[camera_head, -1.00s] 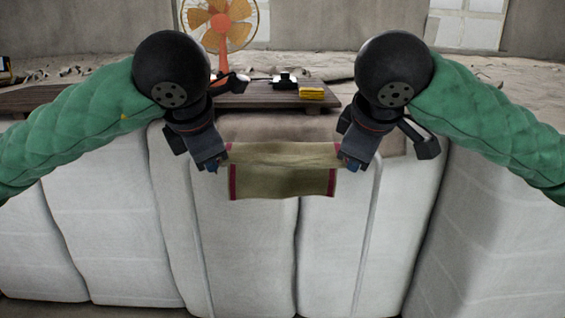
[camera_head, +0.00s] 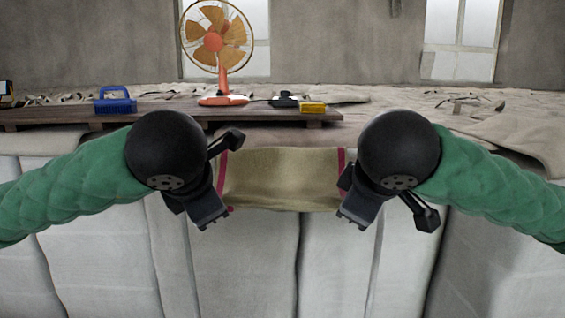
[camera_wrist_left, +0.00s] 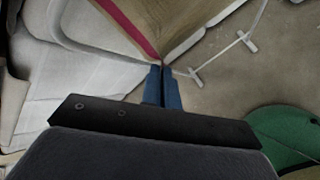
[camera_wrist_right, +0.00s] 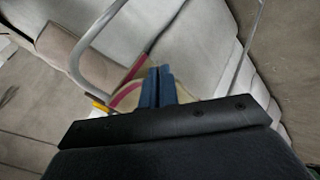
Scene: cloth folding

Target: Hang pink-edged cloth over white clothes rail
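The tan cloth (camera_head: 282,178) with pink side edges is stretched between my two grippers in the head view. Its near edge runs between them and the rest extends upward in the picture. My left gripper (camera_wrist_left: 162,72) is shut on one corner of the cloth (camera_wrist_left: 165,22). My right gripper (camera_wrist_right: 157,74) is shut on the other; beside its fingers the cloth (camera_wrist_right: 128,96) shows a pink edge. Pale tubes of the rail show in the left wrist view (camera_wrist_left: 222,52) and right wrist view (camera_wrist_right: 84,55). I cannot tell whether the cloth touches the rail.
Large pale padded blocks (camera_head: 245,265) fill the front. Behind stands a low dark wooden table (camera_head: 60,116) with an orange fan (camera_head: 214,42), a blue basket-like item (camera_head: 115,102) and a yellow block (camera_head: 312,107). A crumpled beige sheet (camera_head: 440,105) lies around it.

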